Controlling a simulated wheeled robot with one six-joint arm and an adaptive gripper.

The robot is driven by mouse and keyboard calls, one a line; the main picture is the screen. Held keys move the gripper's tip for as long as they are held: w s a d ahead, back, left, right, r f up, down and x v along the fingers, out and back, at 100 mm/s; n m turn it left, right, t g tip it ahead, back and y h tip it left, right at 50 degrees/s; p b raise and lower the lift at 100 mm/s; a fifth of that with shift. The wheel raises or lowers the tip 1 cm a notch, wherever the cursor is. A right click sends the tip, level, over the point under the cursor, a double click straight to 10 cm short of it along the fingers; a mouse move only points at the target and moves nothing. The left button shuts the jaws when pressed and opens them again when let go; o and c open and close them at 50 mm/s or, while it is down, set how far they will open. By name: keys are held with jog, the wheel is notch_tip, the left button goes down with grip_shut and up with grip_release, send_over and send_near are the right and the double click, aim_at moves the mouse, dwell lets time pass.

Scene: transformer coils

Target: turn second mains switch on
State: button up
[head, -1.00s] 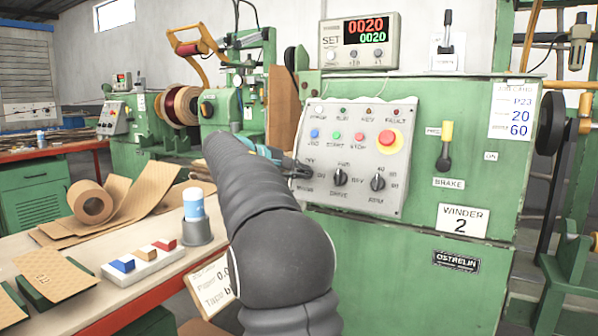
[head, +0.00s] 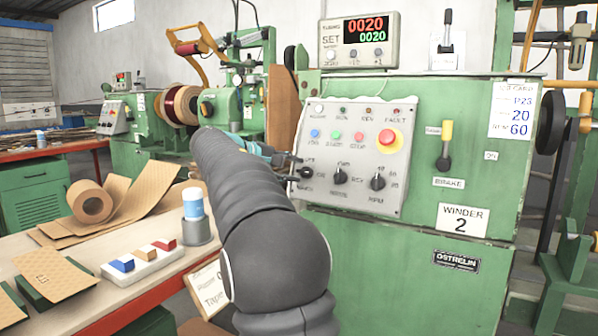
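The control panel (head: 352,158) of the green machine labelled WINDER 2 faces me. At its lower left is a small black rotary switch (head: 307,173) with small lettering around it, the mains knob. My gripper (head: 293,168) is at the panel's left edge, just left of this knob. Its two dark fingertips show apart, one above the other, and it looks open. I cannot tell whether a fingertip touches the knob. My dark grey arm hides most of the gripper's body. The knob's exact setting is too small to read.
Two more black knobs (head: 340,176) (head: 378,181) sit to the right on the panel, below blue, green and red buttons and a red emergency stop (head: 387,137). A brake lever (head: 445,145) stands further right. The bench (head: 60,290) at left holds paper rolls and blocks.

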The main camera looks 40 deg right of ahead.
jog(key=v, duration=0.9)
jog(key=shift+a, duration=0.1)
